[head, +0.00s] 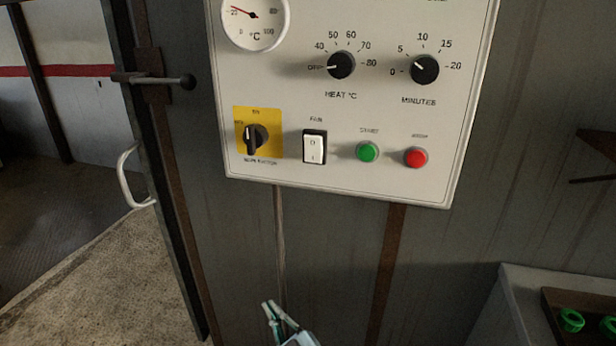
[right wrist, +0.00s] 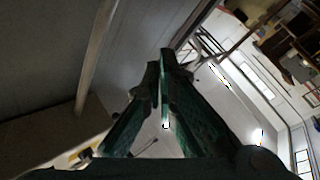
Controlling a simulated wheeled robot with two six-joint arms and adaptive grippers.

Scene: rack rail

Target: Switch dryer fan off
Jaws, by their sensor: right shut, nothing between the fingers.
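The dryer's control panel (head: 290,115) is a white box on a dark grey wall. The fan switch (head: 313,147) is a white rocker in a black frame, labelled FAN, with O at the top and I at the bottom. I cannot tell which half is pressed in. My right gripper (head: 279,309) is at the bottom of the head view, well below the panel and apart from it. In the right wrist view its dark green fingers (right wrist: 160,90) come together, shut and empty. My left gripper is not in view.
Beside the fan switch are a black rotary main switch (head: 255,138) on yellow, a green button (head: 367,152) and a red button (head: 416,157). Heat (head: 341,65) and minutes (head: 424,69) knobs sit above. A door handle (head: 130,178) is at left; a tray with green rings (head: 571,320) at lower right.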

